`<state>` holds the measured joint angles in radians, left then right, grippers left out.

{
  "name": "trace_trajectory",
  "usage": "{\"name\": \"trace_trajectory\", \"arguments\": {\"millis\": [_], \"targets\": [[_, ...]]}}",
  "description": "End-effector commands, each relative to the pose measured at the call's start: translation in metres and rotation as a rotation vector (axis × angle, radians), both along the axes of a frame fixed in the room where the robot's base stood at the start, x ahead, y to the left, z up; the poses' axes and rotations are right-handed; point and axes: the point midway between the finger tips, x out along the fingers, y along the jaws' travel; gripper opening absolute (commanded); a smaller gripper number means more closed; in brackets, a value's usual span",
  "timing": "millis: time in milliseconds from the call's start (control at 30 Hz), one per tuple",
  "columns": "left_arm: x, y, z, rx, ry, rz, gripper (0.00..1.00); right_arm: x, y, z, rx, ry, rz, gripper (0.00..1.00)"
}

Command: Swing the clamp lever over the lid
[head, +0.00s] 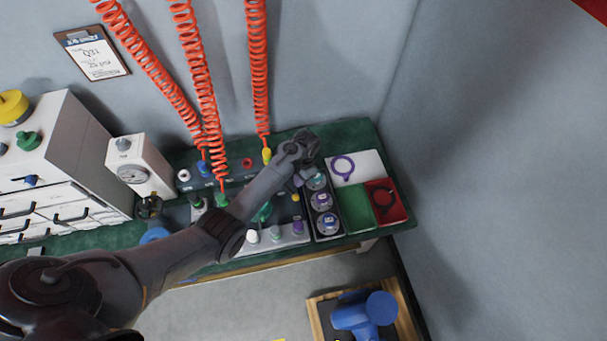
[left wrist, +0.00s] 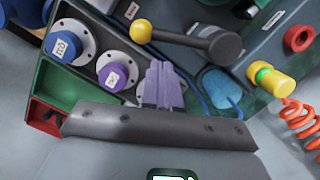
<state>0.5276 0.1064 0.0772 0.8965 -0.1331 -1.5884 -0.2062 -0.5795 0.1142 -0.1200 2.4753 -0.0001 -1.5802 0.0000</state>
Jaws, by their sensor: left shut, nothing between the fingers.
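In the left wrist view the clamp lever (left wrist: 180,38) is a dark bar with a yellow ball knob (left wrist: 140,31) at its left end and a thick dark cylinder at its right end. In the head view a small yellow knob (head: 296,197) shows beside my forearm. My left gripper (left wrist: 160,68) has its pale purple fingers shut and empty; in the picture they lie below the lever, apart from it. It also shows in the head view (head: 303,143), over the bench's back. I cannot tell which part is the lid under the lever. My right gripper is not in view.
A dark tray holds round flanged parts, one with a blue cap (left wrist: 67,40), one with a purple cap (left wrist: 117,75). White, green and red bins (head: 405,212) stand right. Orange coiled hoses (head: 257,70) hang behind; one ends in a yellow connector (left wrist: 275,82).

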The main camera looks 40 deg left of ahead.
Motion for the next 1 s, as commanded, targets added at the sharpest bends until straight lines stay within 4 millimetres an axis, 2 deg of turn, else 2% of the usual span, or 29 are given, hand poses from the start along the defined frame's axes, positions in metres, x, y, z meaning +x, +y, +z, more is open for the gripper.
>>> {"name": "trace_trajectory", "arguments": {"millis": [33,200,667,1000], "targets": [[-0.005,0.001,-0.001,0.000,0.000,0.000,0.00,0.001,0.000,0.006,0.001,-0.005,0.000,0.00],[-0.014,0.003,-0.006,0.000,-0.001,0.000,0.00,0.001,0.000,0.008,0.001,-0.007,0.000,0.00],[-0.018,0.004,-0.009,0.000,-0.001,-0.001,0.00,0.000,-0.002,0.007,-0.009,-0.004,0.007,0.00],[-0.027,0.013,-0.007,0.000,-0.001,-0.035,0.00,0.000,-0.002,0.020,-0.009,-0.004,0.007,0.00]]}}
